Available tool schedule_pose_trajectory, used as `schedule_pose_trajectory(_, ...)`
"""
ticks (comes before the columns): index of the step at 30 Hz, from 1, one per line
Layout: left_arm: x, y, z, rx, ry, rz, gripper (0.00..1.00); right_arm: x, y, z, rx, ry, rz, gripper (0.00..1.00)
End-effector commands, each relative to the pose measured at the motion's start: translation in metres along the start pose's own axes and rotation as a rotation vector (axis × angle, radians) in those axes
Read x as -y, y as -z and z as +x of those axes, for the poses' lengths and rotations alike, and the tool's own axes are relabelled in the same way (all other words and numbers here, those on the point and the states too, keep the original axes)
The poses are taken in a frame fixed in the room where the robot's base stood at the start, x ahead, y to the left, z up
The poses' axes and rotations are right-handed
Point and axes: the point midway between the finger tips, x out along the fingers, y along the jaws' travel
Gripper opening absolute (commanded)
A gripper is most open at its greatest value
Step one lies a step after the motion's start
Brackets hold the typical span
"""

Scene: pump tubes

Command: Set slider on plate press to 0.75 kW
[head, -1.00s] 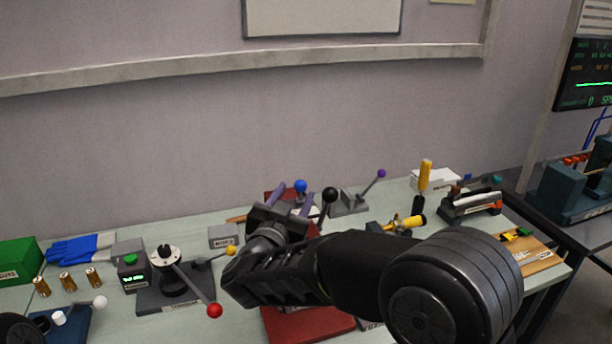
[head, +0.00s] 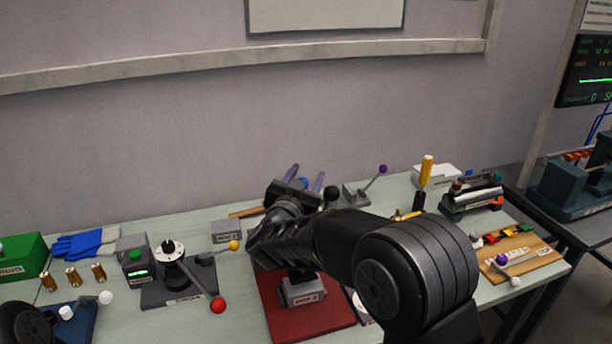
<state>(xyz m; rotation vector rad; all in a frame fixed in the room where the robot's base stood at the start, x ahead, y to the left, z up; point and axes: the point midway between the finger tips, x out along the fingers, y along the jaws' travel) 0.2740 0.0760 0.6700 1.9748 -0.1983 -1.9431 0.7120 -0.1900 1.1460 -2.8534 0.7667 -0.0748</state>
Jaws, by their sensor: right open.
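My right gripper (head: 305,180) reaches toward the back of the table, its two purple fingertips apart. A blue knob (head: 304,183) shows between the fingertips; I cannot tell whether they touch it. My right arm hides what lies below the knob. A red plate (head: 325,325) carrying a grey labelled block (head: 303,291) lies under my right forearm, partly covered. I cannot tell for sure which device is the plate press, and no slider or kW scale can be read. My left gripper is not in view.
A black-knobbed lever (head: 331,193) and a purple-knobbed lever (head: 383,169) stand close to my right gripper. A red-knobbed lever device (head: 180,297) and a small box with a green display (head: 136,271) are at left. A wooden board (head: 525,258) lies at right.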

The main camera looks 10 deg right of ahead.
Motion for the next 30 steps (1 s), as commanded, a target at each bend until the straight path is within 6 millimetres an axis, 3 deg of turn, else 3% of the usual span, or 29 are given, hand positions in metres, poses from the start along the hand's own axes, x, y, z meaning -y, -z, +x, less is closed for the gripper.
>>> schedule_pose_trajectory(3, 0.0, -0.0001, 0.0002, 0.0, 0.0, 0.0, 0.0, 0.0, -0.0002, -0.0003, 0.0, 0.0, 0.0, 0.46)
schedule_pose_trajectory(20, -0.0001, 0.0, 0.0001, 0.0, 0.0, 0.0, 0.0, 0.0002, -0.0002, -0.0006, 0.0, 0.0, 0.0, 0.01)
schedule_pose_trajectory(30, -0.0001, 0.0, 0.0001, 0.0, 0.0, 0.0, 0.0, 0.0002, -0.0002, -0.0007, 0.0, 0.0, 0.0, 0.0)
